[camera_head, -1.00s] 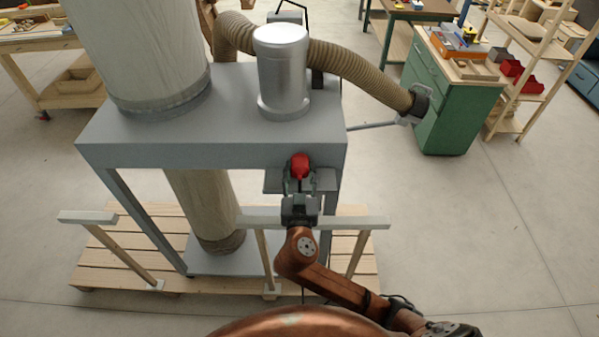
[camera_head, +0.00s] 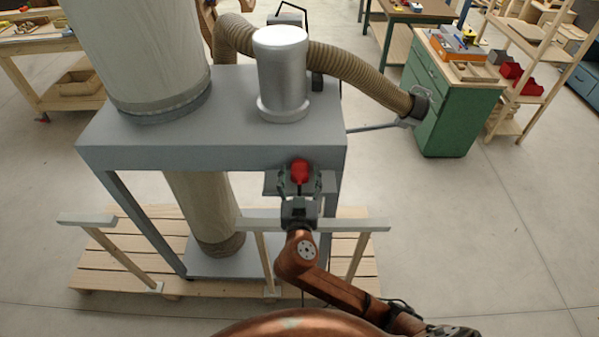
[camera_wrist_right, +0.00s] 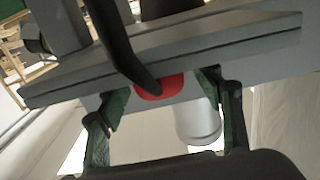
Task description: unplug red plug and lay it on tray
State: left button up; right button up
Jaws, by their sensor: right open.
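The red plug (camera_head: 300,172) shows just below the front edge of the grey machine stand. A small grey ledge (camera_head: 271,186), perhaps the tray, sits under that edge around the plug. My right gripper (camera_head: 300,183) is open, with one finger on each side of the plug. In the right wrist view, the red plug (camera_wrist_right: 152,92) is partly hidden behind a dark cord, and the open right gripper (camera_wrist_right: 163,90) has gaps between its fingers and the plug. Whether the plug is still seated or rests on the ledge cannot be told. My left gripper is not in view.
A grey rail (camera_head: 352,225) on wooden posts runs in front of the stand, close to my right wrist. A silver cylinder (camera_head: 282,75) and ribbed hose (camera_head: 350,67) are above. A green cabinet (camera_head: 450,110) stands right, with clear floor before it.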

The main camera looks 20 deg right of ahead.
jog(key=v, duration=1.2)
jog(key=shift+w+r, duration=0.1)
